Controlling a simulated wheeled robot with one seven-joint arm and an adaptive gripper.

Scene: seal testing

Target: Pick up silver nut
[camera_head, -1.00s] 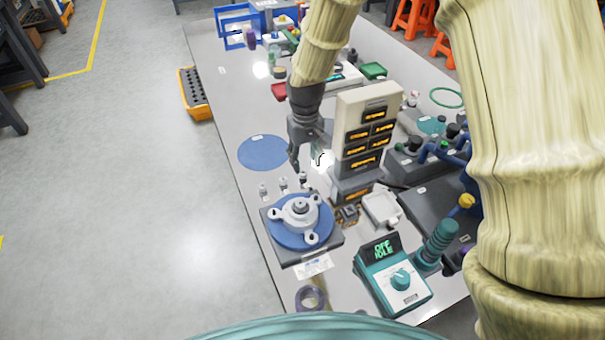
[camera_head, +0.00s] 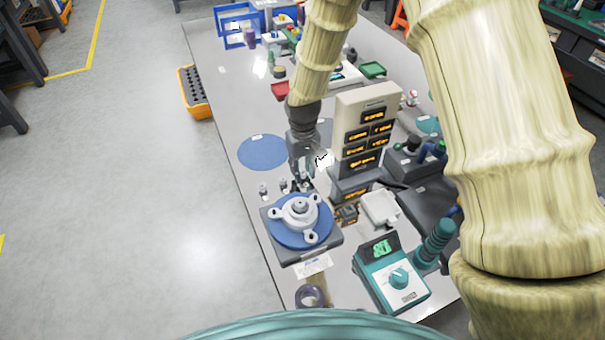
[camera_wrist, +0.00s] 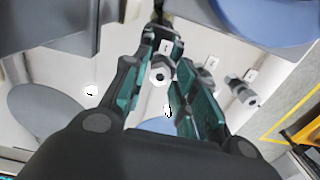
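Several small silver fittings stand in a row behind the blue round fixture. The leftmost (camera_head: 263,190) and middle (camera_head: 283,186) ones show in the head view. My gripper (camera_head: 304,176) is low over the rightmost end of the row and partly hides the fitting there. In the wrist view, a silver nut (camera_wrist: 160,74) with a dark hole lies between the fingers of my gripper (camera_wrist: 163,66). The fingers are apart, one on each side of it. Contact cannot be made out. Two more silver fittings (camera_wrist: 209,74) (camera_wrist: 243,91) stand to the right, outside the fingers.
The blue round fixture with a grey three-lobed flange (camera_head: 300,212) stands just in front of the row. A tall beige display stand (camera_head: 367,120) is close on the right. A teal meter (camera_head: 392,278) is nearer the front. A flat blue disc (camera_head: 263,152) lies behind left.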

